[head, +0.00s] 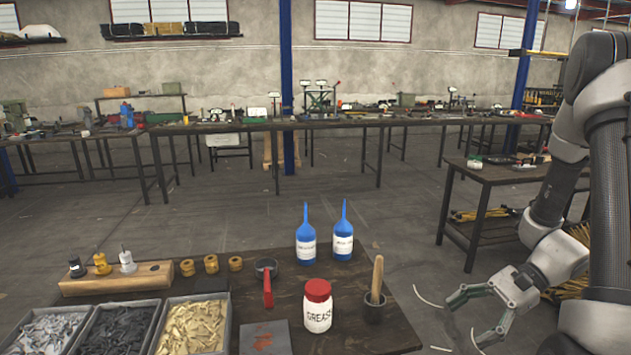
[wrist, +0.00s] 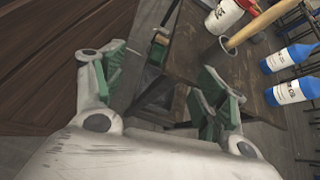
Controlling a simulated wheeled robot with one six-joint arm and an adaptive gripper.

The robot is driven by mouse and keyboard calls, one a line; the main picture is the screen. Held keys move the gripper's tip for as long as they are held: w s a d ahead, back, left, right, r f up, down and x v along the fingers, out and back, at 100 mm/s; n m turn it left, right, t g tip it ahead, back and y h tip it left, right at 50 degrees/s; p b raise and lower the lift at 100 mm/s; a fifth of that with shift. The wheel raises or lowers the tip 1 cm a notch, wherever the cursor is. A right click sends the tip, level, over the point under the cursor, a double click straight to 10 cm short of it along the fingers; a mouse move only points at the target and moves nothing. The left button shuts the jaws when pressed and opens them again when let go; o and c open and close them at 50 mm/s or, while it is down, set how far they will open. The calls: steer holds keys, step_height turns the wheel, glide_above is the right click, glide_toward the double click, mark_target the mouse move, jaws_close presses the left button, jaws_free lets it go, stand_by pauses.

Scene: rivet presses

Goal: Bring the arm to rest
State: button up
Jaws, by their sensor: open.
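My gripper (head: 482,318) hangs at the lower right in the head view, past the right edge of the near table, with my arm folded above it. In the wrist view my gripper (wrist: 158,98) shows its two green-padded fingers spread apart. Nothing is between them. The near work table (head: 235,265) also shows beyond the fingers in the wrist view (wrist: 262,92). The gripper looks apart from the table and from everything on it.
On the near table stand a grease jar (head: 317,308), two blue bottles (head: 306,243) (head: 343,240), a pot with a wooden handle (head: 375,300) and rivet bins (head: 195,325). A side table (head: 490,185) stands behind my arm. Open floor (head: 400,215) lies beyond the near table.

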steer(key=s+d+r+n+t+h, duration=0.2)
steer(key=r+n, duration=0.5)
steer(key=r, duration=0.5)
steer(key=s+d+r+n+t+h, duration=0.2)
steer(key=s+r+n+t+h, duration=0.2)
steer(key=r+h, duration=0.5)
step_height(320, 180, up, 3)
steer(key=s+n, duration=0.2)
steer(key=shift+s+d+n, duration=0.15)
steer(key=shift+s+n, duration=0.05)
steer(key=shift+n, duration=0.2)
